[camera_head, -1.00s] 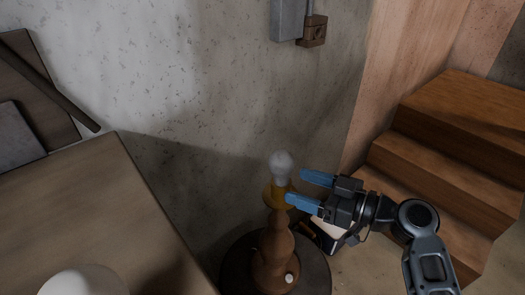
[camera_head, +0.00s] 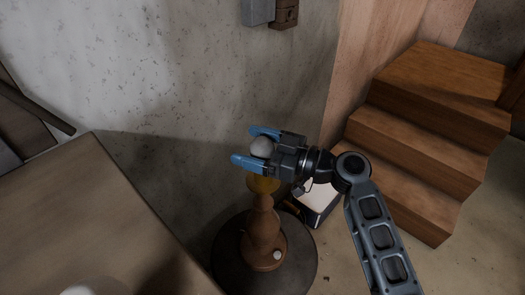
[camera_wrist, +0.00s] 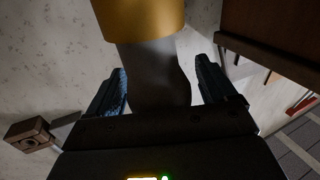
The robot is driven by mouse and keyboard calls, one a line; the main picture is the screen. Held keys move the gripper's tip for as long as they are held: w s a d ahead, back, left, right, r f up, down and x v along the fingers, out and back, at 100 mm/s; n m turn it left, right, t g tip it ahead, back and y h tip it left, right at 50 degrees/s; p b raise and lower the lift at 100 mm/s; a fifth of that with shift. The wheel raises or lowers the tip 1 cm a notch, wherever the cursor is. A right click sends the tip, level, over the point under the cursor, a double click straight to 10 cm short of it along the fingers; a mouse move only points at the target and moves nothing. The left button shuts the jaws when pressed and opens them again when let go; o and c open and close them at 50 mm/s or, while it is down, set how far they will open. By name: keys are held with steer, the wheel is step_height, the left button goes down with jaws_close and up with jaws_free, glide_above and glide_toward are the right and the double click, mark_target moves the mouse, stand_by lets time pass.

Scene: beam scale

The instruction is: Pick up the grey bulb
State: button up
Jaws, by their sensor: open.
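The grey bulb (camera_head: 262,147) sits at the top of a wooden lamp stand (camera_head: 263,228), above its yellow socket (camera_head: 263,184). My gripper (camera_head: 250,146) is open, with one blue finger on each side of the bulb. In the wrist view the dark grey bulb (camera_wrist: 158,80) lies between the two fingers of my gripper (camera_wrist: 163,88), with the yellow socket (camera_wrist: 140,18) beyond it. A gap shows between the bulb and the right finger; on the left the bulb is close to the finger, and I cannot tell whether they touch.
The lamp stands on a round dark table (camera_head: 228,262) near the concrete wall (camera_head: 180,60). A wooden table (camera_head: 90,220) is at left, with a pale round thing at its front edge. Wooden steps (camera_head: 425,150) rise at right. A white-topped box (camera_head: 318,200) lies behind my arm.

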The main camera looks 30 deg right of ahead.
steer(key=shift+c, duration=0.2)
steer(key=c, duration=1)
steer(key=shift+r, duration=0.55)
steer(key=r, duration=0.1)
steer(key=d+r, duration=0.1)
steer(key=r, duration=0.1)
steer(key=shift+s+r+b, duration=0.2)
steer(key=shift+r+b, duration=0.05)
steer(key=shift+b, duration=0.15)
steer(key=s+d+r+b, duration=0.1)
steer(key=s+d+r, duration=0.4)
steer(key=d, duration=0.4)
steer(key=shift+d+r, duration=0.25)
steer(key=shift+r, duration=0.45)
steer(key=shift+b, duration=0.45)
